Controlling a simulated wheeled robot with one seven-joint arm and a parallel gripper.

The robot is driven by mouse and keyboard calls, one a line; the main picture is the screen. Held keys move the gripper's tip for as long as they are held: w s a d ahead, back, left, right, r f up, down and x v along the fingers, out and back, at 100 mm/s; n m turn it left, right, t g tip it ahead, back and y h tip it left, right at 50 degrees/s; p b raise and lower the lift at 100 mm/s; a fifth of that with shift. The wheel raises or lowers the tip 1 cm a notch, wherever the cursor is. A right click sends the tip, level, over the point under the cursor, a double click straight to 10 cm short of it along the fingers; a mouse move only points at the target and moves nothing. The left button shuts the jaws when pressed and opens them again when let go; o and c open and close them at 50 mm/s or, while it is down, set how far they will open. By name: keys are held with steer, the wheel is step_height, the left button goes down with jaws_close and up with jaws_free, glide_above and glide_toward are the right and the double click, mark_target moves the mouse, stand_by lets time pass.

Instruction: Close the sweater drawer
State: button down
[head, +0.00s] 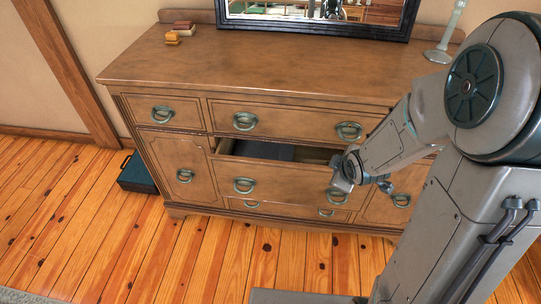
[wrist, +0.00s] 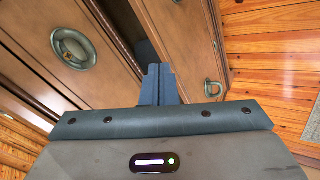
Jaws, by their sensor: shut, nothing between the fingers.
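The sweater drawer (head: 275,180) is the wide middle drawer of a brown wooden dresser (head: 150,75), and it stands partly pulled out. Dark grey folded cloth (head: 265,151) shows inside it. The drawer front has two ring-shaped green metal handles, one at its left (head: 244,186); the right one is partly covered by my gripper. My gripper (head: 338,186) is at the right part of the drawer front.
Other drawers and side doors of the dresser look shut. Small stacked items (head: 180,30), a mirror (head: 310,14) and a glass stand (head: 440,52) are on the dresser top. A dark green box (head: 138,173) is on the floor at left. The plank floor in front is clear.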

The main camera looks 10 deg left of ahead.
steer(key=w+a+f+n+t+y+b, duration=0.2)
steer(key=a+f+n+y, duration=0.3)
steer(key=a+f+n, duration=0.4)
steer(key=s+a+f+n+t+y+b, duration=0.3)
steer(key=s+a+f+n+t+y, duration=0.1)
steer(key=s+a+f+y, duration=0.15)
steer(key=b+x, duration=0.6)
steer(key=b, duration=0.3)
steer(key=shift+w+d+r+y+b, duration=0.3)
steer(key=shift+w+r+y+b, duration=0.1)
steer(key=shift+w+r, duration=0.15)
steer(key=shift+w+a+b, duration=0.1)
steer(key=shift+b, duration=0.8)
steer(key=b, duration=0.5)
steer(key=shift+a+b, duration=0.3)
steer(key=shift+a, duration=0.1)
